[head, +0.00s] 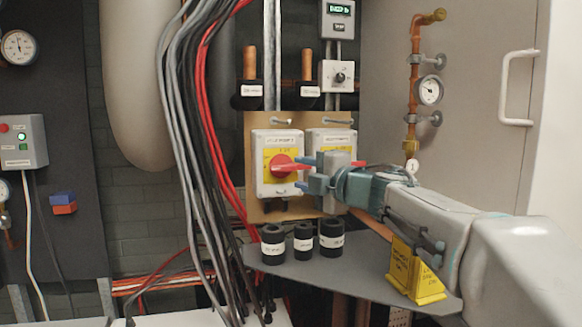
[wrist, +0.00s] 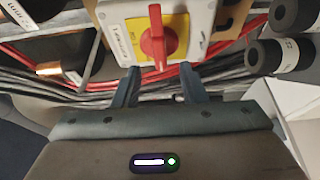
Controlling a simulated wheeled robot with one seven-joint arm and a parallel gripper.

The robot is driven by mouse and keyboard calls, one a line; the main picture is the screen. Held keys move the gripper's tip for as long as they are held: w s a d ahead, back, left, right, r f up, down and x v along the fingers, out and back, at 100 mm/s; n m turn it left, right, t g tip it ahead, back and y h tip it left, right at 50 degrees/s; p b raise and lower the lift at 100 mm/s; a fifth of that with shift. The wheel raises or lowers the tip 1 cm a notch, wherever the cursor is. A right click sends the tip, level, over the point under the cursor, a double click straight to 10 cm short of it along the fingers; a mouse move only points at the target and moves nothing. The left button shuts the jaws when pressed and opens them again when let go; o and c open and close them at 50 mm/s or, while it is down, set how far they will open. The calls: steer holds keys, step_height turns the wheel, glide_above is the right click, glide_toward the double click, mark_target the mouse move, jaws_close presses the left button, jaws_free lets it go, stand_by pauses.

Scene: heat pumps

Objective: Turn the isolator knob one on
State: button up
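Two grey isolator boxes are mounted side by side on a tan board (head: 262,211). The left isolator box (head: 261,188) has a yellow plate and a red knob (head: 283,166), whose handle lies roughly level in the head view. The label above it is too blurred to read surely. The red knob (wrist: 154,40) also shows in the wrist view, its handle running up and down there. My gripper (head: 306,172) is open and empty, its fingers pointing at this knob. In the wrist view the fingertips (wrist: 157,72) are apart, just short of the knob. The right isolator box (head: 333,139) is mostly hidden behind my gripper.
Grey, black and red cables (head: 190,110) hang left of the boxes. Several black cylinders (head: 273,247) stand on a grey shelf (head: 345,270) below. A yellow sign (head: 415,277) stands at the shelf's right. A copper pipe with a gauge (head: 429,91) rises behind my arm.

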mark_target(286, 169)
steer(key=x, duration=0.5)
steer(key=shift+a+p, duration=0.15)
steer(key=shift+p, duration=0.15)
jaws_close()
